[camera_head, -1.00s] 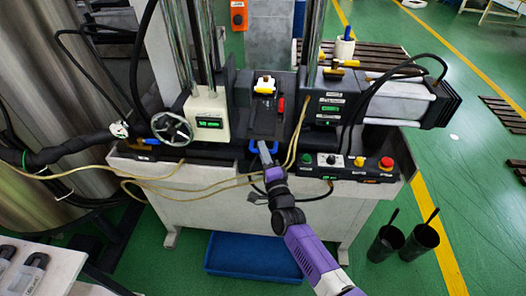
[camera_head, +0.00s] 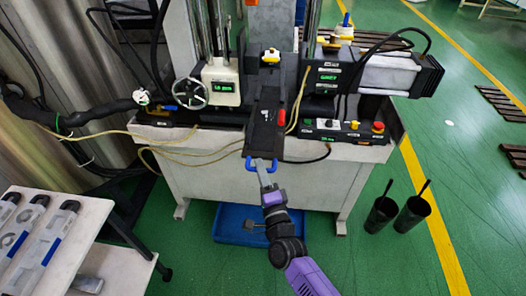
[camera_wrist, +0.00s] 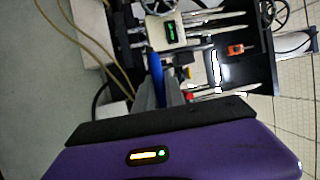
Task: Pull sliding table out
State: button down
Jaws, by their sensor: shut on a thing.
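The sliding table (camera_head: 264,127) is a dark plate in the middle of the machine. It sticks out past the front edge of the white bench. Its blue handle (camera_head: 249,165) is at the near end and also shows in the wrist view (camera_wrist: 156,72). My gripper (camera_head: 264,167) is shut on the blue handle, with my purple arm reaching up from below. In the wrist view the grey fingers (camera_wrist: 163,94) meet the handle; the exact contact is partly hidden.
A control panel with buttons (camera_head: 345,130) is right of the sliding table. Yellowish hoses (camera_head: 190,150) run along the left front. A blue bin (camera_head: 240,225) sits below on the floor. Two black cups (camera_head: 398,214) stand at right.

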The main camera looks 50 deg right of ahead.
jog(key=s+a, duration=0.4)
jog(key=a, duration=0.1)
jog(key=shift+a+p, duration=0.15)
jog(key=shift+p, duration=0.2)
jog(key=shift+f, duration=0.1)
jog(key=c, duration=1.4)
grip_release()
jog(key=b+v, duration=0.2)
jog(key=v, duration=0.5)
jog(key=shift+s+a, duration=0.2)
jog(key=shift+s, duration=0.2)
